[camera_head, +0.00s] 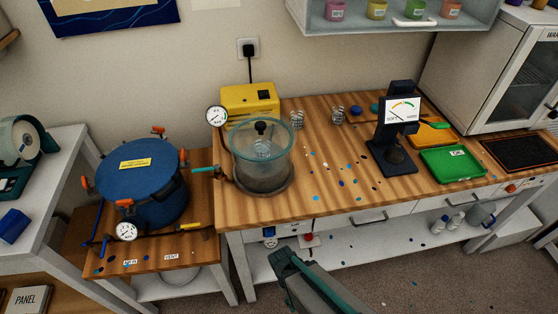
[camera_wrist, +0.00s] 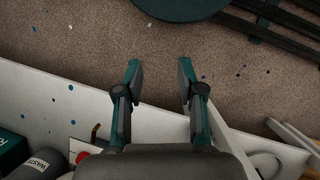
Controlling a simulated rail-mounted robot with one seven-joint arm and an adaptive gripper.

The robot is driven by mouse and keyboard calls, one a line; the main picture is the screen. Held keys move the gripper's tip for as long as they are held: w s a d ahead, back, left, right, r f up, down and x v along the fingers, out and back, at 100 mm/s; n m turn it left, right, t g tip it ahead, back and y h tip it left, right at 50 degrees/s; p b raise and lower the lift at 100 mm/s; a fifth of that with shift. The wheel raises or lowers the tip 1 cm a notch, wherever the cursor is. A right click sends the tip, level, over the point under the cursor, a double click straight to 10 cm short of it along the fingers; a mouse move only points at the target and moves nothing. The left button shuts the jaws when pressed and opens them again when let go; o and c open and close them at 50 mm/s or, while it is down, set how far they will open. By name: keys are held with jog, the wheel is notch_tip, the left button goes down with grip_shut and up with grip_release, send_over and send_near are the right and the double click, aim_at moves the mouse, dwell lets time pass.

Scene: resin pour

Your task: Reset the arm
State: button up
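In the wrist view my gripper (camera_wrist: 160,80) is open, its two dark fingers with teal edges spread apart with nothing between them. Below the fingers are the speckled floor and a white surface. In the head view part of my arm (camera_head: 300,280) shows at the bottom middle, in front of the wooden workbench (camera_head: 300,205) and below its top. I cannot make out the fingertips there.
A clear chamber (camera_head: 262,165) stands at the bench's left, with a yellow pump (camera_head: 250,100) behind. A blue pressure pot (camera_head: 150,190) is on the lower left stand. A dial gauge stand (camera_head: 392,150), green tray (camera_head: 453,168) and white oven (camera_head: 490,70) are right. Floor in front is open.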

jog(key=s+d+f+m+g+y, duration=0.2)
jog(key=s+d+f+m+g, duration=0.1)
jog(key=s+d, duration=0.5)
jog(key=shift+d+f+m+y, duration=0.4)
jog(key=shift+d+f+m, duration=0.15)
jog(key=shift+d+m, duration=0.85)
